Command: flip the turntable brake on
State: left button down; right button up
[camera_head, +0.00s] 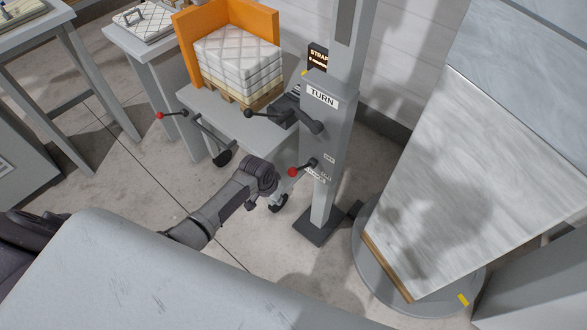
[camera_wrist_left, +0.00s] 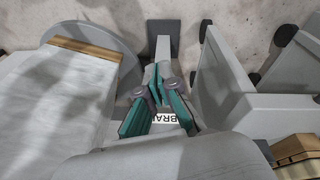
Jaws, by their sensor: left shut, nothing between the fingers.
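The brake lever (camera_head: 303,167) is a short dark lever with a red knob (camera_head: 292,172), low on the grey post (camera_head: 335,130). Its knob points left in the head view. A white label, partly hidden by my fingers in the wrist view, reads "BRA" (camera_wrist_left: 164,118). Small tags beside the lever are too small to read. My left gripper (camera_wrist_left: 158,88) is shut and empty, with teal pads. In the head view my left gripper (camera_head: 262,180) is just left of the red knob; I cannot tell whether they touch. My right gripper is not in view.
The turntable (camera_head: 375,290) carries a tall wrapped slab (camera_head: 460,170) to the right. A "TURN" lever (camera_head: 300,117) sits higher on the post. A grey surface (camera_head: 170,280) fills the front.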

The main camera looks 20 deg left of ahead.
pick_arm(q)
jog(key=w+r+m+b, duration=0.1)
jog(key=w+r, duration=0.3)
jog(key=r, duration=0.7)
jog(key=w+d+r+h+b, duration=0.1)
jog(key=w+r, duration=0.4)
jog(key=r, duration=0.7)
jog(key=shift+r+m+b, duration=0.15)
jog(key=shift+m+b, duration=0.25)
jog(key=shift+b, duration=0.15)
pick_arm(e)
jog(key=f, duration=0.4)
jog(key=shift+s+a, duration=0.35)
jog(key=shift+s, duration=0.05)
pick_arm(q)
jog(key=shift+d, duration=0.15)
send_over(302, 167)
jog(key=a, duration=0.1)
notch_tip(302, 167, down, 10)
jog(key=shift+s+a+f, duration=0.1)
jog(key=shift+s+f, duration=0.1)
jog(key=shift+f, duration=0.35)
jog(key=shift+s+f, duration=0.15)
jog(key=shift+f, duration=0.35)
jog(key=shift+s+f, duration=0.3)
jog(key=shift+f, duration=0.2)
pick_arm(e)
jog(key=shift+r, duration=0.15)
pick_arm(q)
jog(key=shift+s, duration=0.1)
